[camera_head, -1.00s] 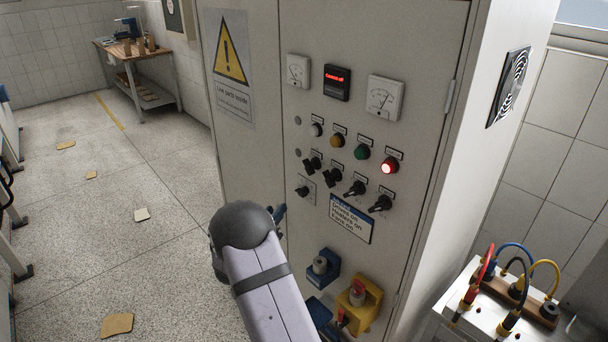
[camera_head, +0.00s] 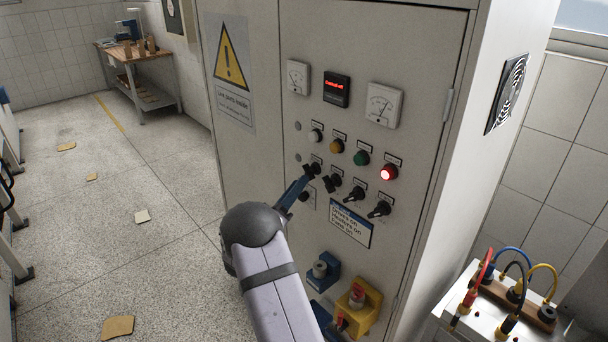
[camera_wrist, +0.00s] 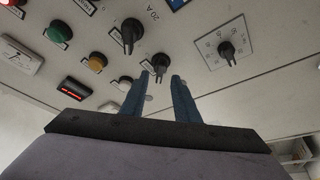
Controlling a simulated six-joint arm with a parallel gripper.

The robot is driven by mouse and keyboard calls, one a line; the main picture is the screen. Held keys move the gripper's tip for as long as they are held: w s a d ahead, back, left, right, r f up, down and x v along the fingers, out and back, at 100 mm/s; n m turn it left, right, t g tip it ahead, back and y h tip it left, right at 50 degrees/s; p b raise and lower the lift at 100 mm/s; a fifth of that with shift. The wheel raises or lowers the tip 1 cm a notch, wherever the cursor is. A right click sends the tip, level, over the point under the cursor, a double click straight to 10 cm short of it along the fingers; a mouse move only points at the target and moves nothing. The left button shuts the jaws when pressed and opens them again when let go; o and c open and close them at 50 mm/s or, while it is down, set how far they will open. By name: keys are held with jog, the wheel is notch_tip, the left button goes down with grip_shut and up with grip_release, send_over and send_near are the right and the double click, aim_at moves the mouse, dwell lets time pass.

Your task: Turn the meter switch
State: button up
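The grey cabinet door carries a row of black rotary switches, and I cannot read which label names the meter switch. The leftmost switch of the row (camera_head: 315,167) is beside my fingertips in the head view. In the wrist view this small black knob (camera_wrist: 160,62) sits at the gap between my two blue fingertips. My gripper (camera_wrist: 161,76) is open, with space between the fingers; contact cannot be told. A black knob on a square marked plate (camera_wrist: 227,51) is to the right in the wrist view. It is lower left of the row in the head view (camera_head: 304,194), partly hidden.
Above the switches are coloured lamps, the red one (camera_head: 388,173) lit, and two dial meters beside a red display (camera_head: 337,90). A blue-and-white sign (camera_head: 350,226) hangs below. A yellow switch box (camera_head: 358,308) is lower down. A cable-topped unit (camera_head: 510,297) stands right.

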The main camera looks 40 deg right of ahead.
aim_at(310, 171)
jog(key=p+x, duration=0.1)
jog(key=x, duration=0.3)
grip_shut()
